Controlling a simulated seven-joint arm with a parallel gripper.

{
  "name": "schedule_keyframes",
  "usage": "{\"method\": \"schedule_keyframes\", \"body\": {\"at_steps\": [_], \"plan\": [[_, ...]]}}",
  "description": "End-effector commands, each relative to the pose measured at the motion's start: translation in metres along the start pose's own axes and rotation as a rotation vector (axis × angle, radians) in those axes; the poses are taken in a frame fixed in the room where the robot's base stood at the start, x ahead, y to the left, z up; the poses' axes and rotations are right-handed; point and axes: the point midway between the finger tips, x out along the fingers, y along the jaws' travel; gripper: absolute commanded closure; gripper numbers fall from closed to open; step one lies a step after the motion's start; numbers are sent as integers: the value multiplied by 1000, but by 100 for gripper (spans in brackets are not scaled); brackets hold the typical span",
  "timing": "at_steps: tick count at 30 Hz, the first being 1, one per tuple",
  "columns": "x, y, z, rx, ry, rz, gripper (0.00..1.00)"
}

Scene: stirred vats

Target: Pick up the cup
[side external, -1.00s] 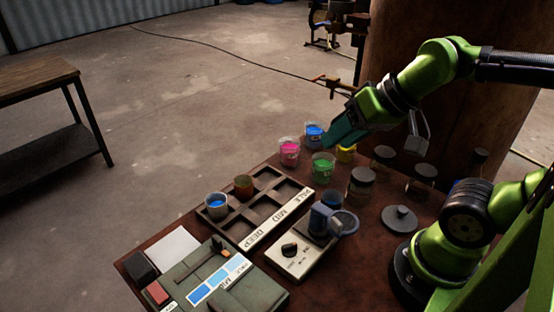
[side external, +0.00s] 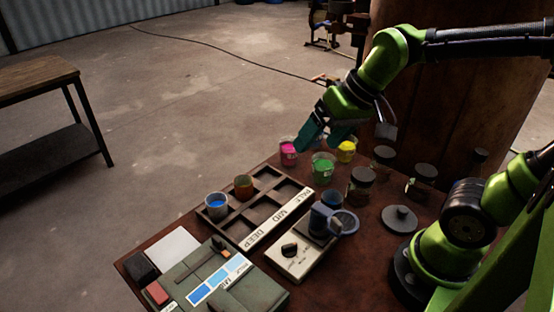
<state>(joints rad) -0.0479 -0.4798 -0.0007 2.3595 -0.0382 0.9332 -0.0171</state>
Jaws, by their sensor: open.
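My gripper (side external: 319,146) is open, its teal fingers pointing down at the far edge of the brown table. Clear cups stand below and around it: a pink one (side external: 288,152) at left, a green one (side external: 323,167) in front, a yellow one (side external: 346,151) at right. The back blue cup is mostly or wholly hidden by the fingers; I cannot tell whether it is between them. Another cup with blue (side external: 216,208) and an orange-brown cup (side external: 243,187) stand in the tray's left compartments.
The divided tray (side external: 278,218) is labelled PALE, MID, DEEP. Dark-lidded jars (side external: 361,187) and a round lid (side external: 401,217) are at right. A green case (side external: 222,280) lies at front left.

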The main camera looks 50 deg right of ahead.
Motion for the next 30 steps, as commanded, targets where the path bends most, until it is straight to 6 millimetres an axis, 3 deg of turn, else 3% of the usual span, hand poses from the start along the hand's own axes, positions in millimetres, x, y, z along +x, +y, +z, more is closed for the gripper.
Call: {"method": "schedule_keyframes", "body": {"at_steps": [6,15,18,21,25,30], "plan": [[44,-26,-54,-174,-183,76,18],[120,-54,-112,-475,-408,156,18],[132,-60,-128,-563,-451,167,18],[125,-65,-141,-627,-456,168,18],[124,-63,-137,-670,-483,159,18],[150,-54,-125,-674,-486,158,18]]}}
